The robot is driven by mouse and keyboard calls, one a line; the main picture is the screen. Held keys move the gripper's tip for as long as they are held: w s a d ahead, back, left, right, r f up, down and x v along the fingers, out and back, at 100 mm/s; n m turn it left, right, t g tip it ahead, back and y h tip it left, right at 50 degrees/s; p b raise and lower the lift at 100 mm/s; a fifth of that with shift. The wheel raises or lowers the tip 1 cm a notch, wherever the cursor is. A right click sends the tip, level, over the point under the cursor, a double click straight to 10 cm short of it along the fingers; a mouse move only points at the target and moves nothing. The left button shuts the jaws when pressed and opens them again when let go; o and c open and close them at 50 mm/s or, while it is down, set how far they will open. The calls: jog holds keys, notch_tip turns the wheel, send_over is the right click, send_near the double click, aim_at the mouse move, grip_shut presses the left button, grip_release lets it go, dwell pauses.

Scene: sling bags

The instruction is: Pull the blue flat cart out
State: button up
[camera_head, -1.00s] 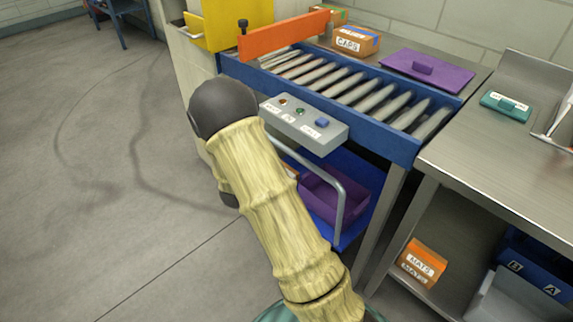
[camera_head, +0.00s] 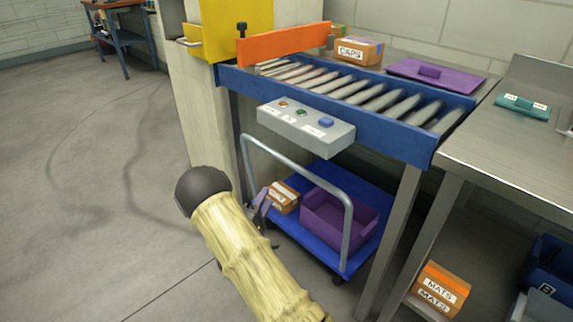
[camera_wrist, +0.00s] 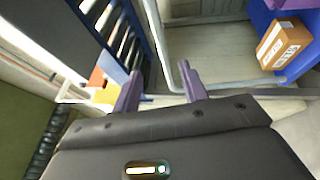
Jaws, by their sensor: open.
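The blue flat cart (camera_head: 312,254) stands under the roller conveyor, with its grey tube handle (camera_head: 300,161) rising at the near side. It carries a purple bin (camera_head: 338,222) and an orange-brown box (camera_head: 283,198). My gripper (camera_head: 262,205) is low beside the handle's left post, partly hidden by my arm. In the wrist view my gripper (camera_wrist: 160,82) is open, with two purple fingers apart. The grey handle tube (camera_wrist: 160,40) runs close beyond the fingertips. I cannot tell whether it touches them or lies between them.
The conveyor (camera_head: 340,95) and its grey button box (camera_head: 305,127) overhang the cart. A metal leg (camera_head: 392,245) stands at the cart's right, and a pale wall (camera_head: 205,125) at its left. A steel table (camera_head: 510,165) is further right. The floor (camera_head: 90,200) at left is clear.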

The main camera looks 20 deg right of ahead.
aim_at(287, 162)
jog(key=b+x, duration=0.4)
jog(key=x, duration=1.2)
jog(key=shift+d+b, duration=0.15)
jog(key=shift+b, duration=0.25)
jog(key=shift+w+d+r, duration=0.2)
jog(key=shift+w+d, duration=0.25)
grip_shut()
